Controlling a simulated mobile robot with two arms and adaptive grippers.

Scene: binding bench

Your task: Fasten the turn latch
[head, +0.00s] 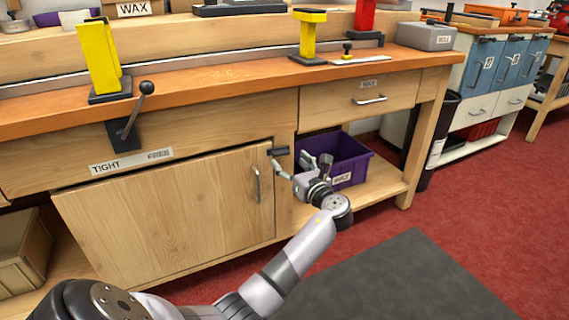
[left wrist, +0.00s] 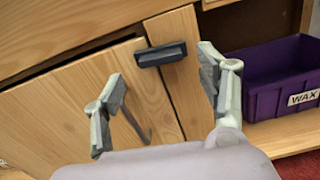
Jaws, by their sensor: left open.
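The turn latch is a small dark bar (head: 280,151) at the upper right corner of the wooden cabinet door (head: 165,215). My left gripper (head: 290,164) is open and empty just below and in front of the latch. Its fingers (left wrist: 160,75) are spread either side of the latch, apparently not touching it. My right gripper is not in view.
The metal door handle (head: 256,184) is close left of the gripper. A purple bin (head: 352,166) stands on the open shelf behind it to the right. A drawer (head: 365,98) is above. A black-knobbed lever (head: 138,108) juts from the bench's front. The floor mat (head: 410,275) is clear.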

